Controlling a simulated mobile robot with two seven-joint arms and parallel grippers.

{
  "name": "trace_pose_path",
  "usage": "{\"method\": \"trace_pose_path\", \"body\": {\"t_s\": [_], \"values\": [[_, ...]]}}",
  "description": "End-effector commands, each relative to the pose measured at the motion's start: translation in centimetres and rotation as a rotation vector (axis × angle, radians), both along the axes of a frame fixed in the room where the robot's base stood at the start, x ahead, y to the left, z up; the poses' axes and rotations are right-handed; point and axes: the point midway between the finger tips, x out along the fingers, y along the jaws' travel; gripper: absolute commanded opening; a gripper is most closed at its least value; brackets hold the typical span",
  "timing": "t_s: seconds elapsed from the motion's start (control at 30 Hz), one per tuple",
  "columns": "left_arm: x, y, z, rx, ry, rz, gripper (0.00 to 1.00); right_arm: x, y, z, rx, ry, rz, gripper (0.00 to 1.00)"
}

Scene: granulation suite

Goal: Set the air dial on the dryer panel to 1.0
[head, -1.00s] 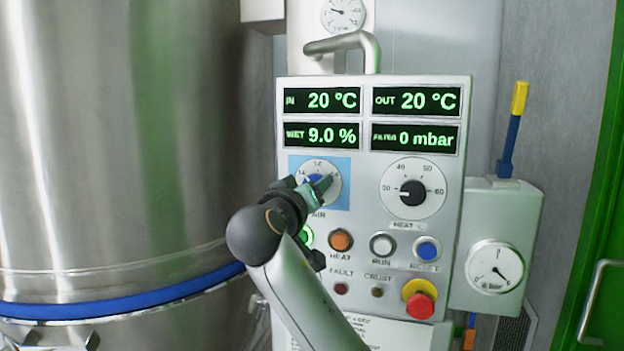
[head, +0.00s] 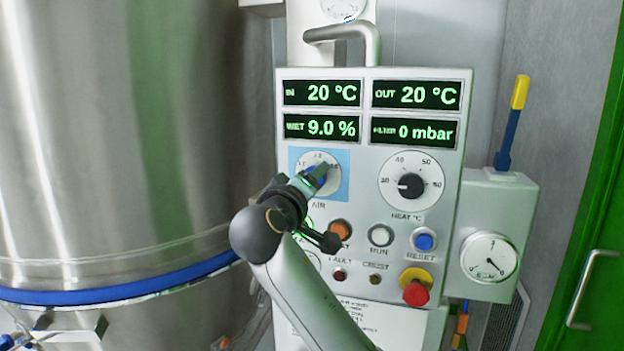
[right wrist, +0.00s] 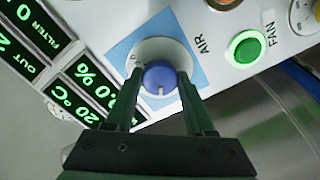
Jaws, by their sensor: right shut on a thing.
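The dryer panel (head: 366,160) stands upright in the middle of the head view. Its air dial (head: 309,160) has a white round face on a light blue square, upper left under the displays. My right gripper (head: 318,174) covers much of the dial there, so its lower numbers are hidden. In the right wrist view, the two fingers of my right gripper (right wrist: 158,84) are shut on the blue air knob (right wrist: 160,74), one on either side. The knob's white mark points toward the gripper body; the number it meets cannot be read. My left gripper is not in view.
The heat dial (head: 411,181) with a black knob is right of the air dial. Below are push buttons and a red emergency stop (head: 415,292). A green-lit fan button (right wrist: 246,49) is close to the gripper. A large steel vessel (head: 120,140) stands at the left.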

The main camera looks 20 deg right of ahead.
Motion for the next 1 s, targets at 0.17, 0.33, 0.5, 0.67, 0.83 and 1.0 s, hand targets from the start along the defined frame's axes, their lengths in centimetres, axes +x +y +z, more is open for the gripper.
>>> {"method": "trace_pose_path", "body": {"t_s": [0.17, 0.33, 0.5, 0.67, 0.83, 1.0], "values": [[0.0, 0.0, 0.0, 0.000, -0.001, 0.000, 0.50, 0.0, 0.0, -0.1, -0.003, 0.004, -0.001, 0.00], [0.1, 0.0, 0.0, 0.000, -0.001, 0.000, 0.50, 0.0, 0.0, -0.1, -0.002, 0.003, 0.000, 0.70], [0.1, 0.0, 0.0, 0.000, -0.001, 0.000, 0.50, 0.0, 0.0, -0.1, -0.001, 0.002, -0.001, 0.84], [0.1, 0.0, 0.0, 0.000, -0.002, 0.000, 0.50, 0.0, 0.0, 0.0, -0.001, 0.001, 0.000, 0.84], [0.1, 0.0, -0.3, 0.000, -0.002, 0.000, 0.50, -0.7, 0.6, -0.1, 0.001, -0.001, 0.002, 0.84], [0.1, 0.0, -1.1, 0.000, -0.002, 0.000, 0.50, -3.3, 2.4, -0.3, 0.002, -0.001, 0.005, 0.84]]}}
